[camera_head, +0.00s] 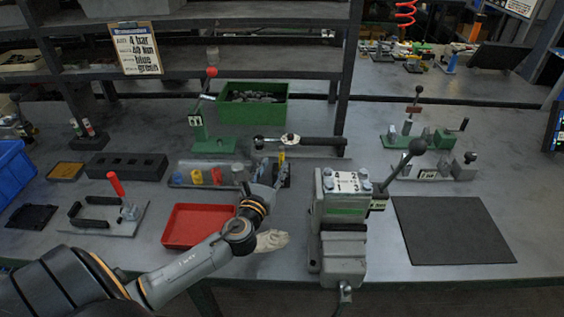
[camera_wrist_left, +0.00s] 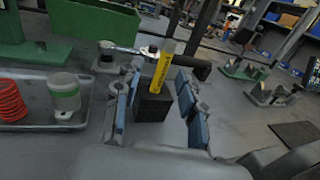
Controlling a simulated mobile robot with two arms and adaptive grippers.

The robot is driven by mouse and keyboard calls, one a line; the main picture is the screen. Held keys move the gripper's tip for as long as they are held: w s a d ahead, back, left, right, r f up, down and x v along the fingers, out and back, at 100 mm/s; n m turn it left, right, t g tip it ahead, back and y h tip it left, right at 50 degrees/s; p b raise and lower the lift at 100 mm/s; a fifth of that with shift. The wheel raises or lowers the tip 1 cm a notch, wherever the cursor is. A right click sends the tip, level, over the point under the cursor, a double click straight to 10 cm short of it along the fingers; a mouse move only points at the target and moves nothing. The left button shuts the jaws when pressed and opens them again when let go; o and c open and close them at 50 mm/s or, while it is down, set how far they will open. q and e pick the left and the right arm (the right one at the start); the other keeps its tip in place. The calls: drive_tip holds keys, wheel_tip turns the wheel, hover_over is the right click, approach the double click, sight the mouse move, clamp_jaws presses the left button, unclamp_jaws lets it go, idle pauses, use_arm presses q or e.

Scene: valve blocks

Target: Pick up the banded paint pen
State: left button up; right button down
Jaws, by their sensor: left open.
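The paint pen (camera_wrist_left: 163,64) is yellow with dark print and stands upright in a dark block (camera_wrist_left: 152,106) in the left wrist view. In the head view the pen's yellow top (camera_head: 281,158) shows just past my left gripper (camera_head: 270,174). My left gripper is open in the left wrist view (camera_wrist_left: 157,90), with one blue-padded finger on each side of the pen and block. The pen's lower end is hidden in the block. My right gripper is not in view.
A black-handled wrench (camera_head: 312,142) lies close behind the pen. A tray of coloured items (camera_head: 180,182) is to the left. A red tray (camera_head: 181,245), a pale glove (camera_head: 271,241) and a valve block (camera_head: 343,215) are nearer. The black mat (camera_head: 455,231) is bare.

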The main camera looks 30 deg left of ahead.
sight(281, 158)
use_arm(q)
drive_tip(key=shift+x, duration=1.05)
drive_tip(key=x, duration=0.3)
drive_tip(key=shift+w+d+f, duration=0.1)
drive_tip(key=shift+w+d, duration=0.2)
drive_tip(key=shift+w, duration=0.25)
drive_tip(key=shift+a, duration=0.1)
clamp_jaws()
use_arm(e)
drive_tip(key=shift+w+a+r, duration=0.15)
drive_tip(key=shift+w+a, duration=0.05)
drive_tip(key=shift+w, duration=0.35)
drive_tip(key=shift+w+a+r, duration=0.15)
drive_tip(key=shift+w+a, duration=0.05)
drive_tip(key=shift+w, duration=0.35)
